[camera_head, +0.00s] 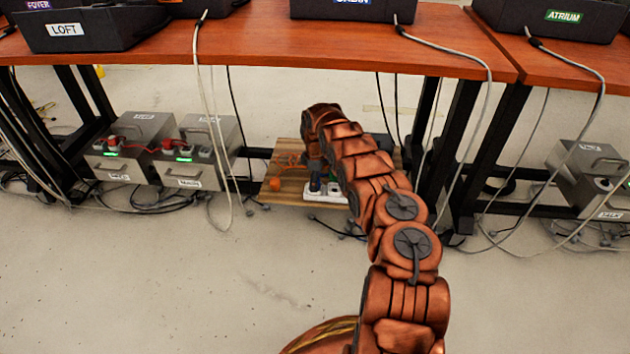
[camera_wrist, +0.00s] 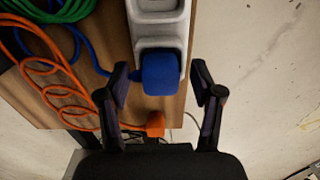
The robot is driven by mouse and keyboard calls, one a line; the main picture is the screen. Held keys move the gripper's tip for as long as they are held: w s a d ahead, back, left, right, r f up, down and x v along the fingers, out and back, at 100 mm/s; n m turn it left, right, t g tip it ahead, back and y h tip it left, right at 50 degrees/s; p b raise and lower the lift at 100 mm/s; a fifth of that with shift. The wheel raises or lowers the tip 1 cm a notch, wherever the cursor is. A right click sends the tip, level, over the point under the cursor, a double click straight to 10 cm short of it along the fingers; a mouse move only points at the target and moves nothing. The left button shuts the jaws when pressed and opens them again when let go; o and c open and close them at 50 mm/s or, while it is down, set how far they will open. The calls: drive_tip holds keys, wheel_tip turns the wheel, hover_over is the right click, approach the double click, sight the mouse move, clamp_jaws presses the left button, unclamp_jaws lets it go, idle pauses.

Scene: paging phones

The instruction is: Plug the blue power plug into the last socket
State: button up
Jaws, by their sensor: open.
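The blue power plug (camera_wrist: 160,74) is in the wrist view at the near end of the pale power strip (camera_wrist: 157,32), over its last socket position. I cannot tell whether its pins are fully in. A blue cable (camera_wrist: 92,50) lies to its left. My gripper (camera_wrist: 160,68) is open, with one finger on each side of the blue plug and a visible gap on both sides. In the head view my gripper (camera_head: 324,184) is low over the white power strip (camera_head: 328,196), and my arm hides part of the strip.
The strip lies on a wooden board (camera_head: 290,193) under the desk (camera_head: 260,42). An orange plug (camera_wrist: 155,124) and coiled orange cable (camera_wrist: 50,85) lie close by, with a green cable (camera_wrist: 62,10). Grey boxes (camera_head: 135,150) stand left. Cables hang from the desk. The front floor is clear.

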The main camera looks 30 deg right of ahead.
wheel_tip(320, 180, up, 7)
drive_tip(key=shift+r, duration=0.2)
idle(0.4)
drive_tip(key=shift+a, duration=0.1)
